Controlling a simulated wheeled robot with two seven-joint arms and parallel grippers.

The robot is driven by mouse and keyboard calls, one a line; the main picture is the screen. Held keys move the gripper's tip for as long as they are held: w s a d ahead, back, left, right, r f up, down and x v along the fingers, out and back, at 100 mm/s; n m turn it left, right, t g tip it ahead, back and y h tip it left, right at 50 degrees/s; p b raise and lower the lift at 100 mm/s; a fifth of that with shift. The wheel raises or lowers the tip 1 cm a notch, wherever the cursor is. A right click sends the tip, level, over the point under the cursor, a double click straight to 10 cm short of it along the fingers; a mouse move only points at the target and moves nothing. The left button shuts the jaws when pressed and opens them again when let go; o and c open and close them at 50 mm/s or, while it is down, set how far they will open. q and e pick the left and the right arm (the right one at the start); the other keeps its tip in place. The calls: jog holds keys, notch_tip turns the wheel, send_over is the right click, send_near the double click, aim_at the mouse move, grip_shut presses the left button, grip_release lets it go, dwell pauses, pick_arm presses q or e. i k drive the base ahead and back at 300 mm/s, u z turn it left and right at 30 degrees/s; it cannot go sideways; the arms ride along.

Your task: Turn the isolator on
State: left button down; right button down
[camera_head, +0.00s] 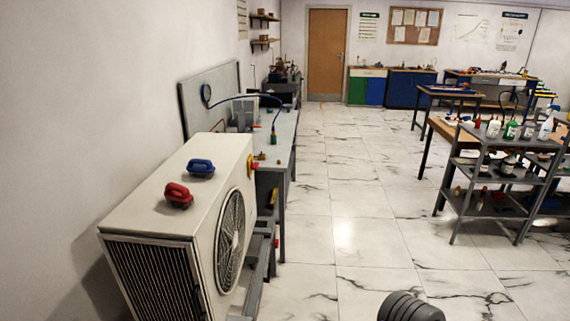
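A small red and yellow rotary switch, which looks like the isolator (253,166), is on the far end of the right side face of the beige fan unit (220,152). It is small in the view, and I cannot tell which way its knob is turned. A red handle-like piece (178,195) and a blue one (201,168) sit on top of the unit. Neither of my grippers is in view. A dark ribbed shape at the bottom edge may be part of my arm.
The unit stands on a grey frame by the left wall. A grey bench (276,150) with a blue hose and a back panel (208,95) stands behind it. A grey shelf trolley (487,185) with bottles is at right. The tiled floor (360,235) between is clear.

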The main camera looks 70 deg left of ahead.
aim_at(254, 166)
jog(key=i, duration=0.15)
jog(key=u, duration=1.6)
jog(key=i, duration=2.3)
jog(key=u, duration=2.7)
